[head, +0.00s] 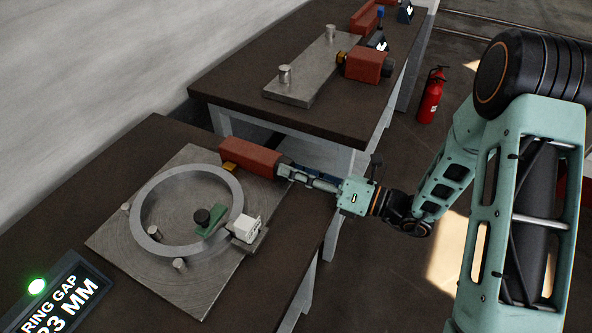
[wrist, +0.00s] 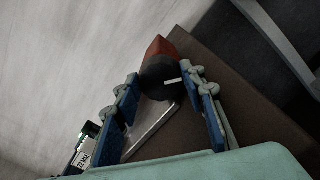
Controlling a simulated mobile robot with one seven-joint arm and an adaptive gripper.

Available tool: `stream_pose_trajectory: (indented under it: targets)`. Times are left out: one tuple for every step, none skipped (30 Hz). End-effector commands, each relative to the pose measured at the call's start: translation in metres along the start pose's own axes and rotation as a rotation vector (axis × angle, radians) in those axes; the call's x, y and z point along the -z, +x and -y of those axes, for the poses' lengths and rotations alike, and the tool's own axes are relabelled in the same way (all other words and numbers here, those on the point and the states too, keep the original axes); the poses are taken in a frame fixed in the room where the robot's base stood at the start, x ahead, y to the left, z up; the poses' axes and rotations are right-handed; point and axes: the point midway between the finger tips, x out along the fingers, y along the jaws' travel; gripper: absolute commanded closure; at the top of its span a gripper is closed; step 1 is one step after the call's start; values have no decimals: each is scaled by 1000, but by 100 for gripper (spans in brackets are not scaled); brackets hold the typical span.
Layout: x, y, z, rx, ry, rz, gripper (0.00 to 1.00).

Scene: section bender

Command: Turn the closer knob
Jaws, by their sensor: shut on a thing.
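The closer knob is a dark round knob with a white mark, seen in the wrist view (wrist: 157,70) at the end of a red block. The red block (head: 248,157) sits on the right back edge of a grey plate in the head view. My gripper (head: 288,170) reaches in from the right and is shut on the knob, which it mostly hides in the head view. In the wrist view my gripper (wrist: 160,76) has one blue-padded finger on each side of the knob. A metal ring (head: 149,192) lies on the plate.
The grey plate (head: 110,235) also carries a green piece (head: 211,223), a white block (head: 246,230) and short metal pins. A display (head: 62,300) reads "RING GAP", with a lit green lamp (head: 37,286). A second bench (head: 225,88) with a similar plate stands behind.

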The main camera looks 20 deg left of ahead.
Motion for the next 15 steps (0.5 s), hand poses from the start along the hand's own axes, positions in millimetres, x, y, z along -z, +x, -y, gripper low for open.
stream_pose_trajectory:
  targets:
    - [0,0,0,0,-9,0,86]
    - [0,0,0,0,-17,0,86]
    - [0,0,0,0,-30,0,86]
    - [1,0,0,0,-41,0,86]
    - [1,0,1,1,-53,1,86]
    - [1,0,1,1,-74,1,86]
    - [1,-1,1,2,-91,1,86]
    - [1,-1,1,1,-109,1,87]
    - [1,0,1,1,-137,2,86]
    - [1,0,1,1,-159,2,86]
    - [1,-1,1,2,-183,2,87]
    - [1,-1,1,2,-217,2,87]
    - [2,-1,1,2,-244,2,87]
    - [2,-1,1,1,-271,2,87]
    - [2,-1,1,1,-308,2,87]
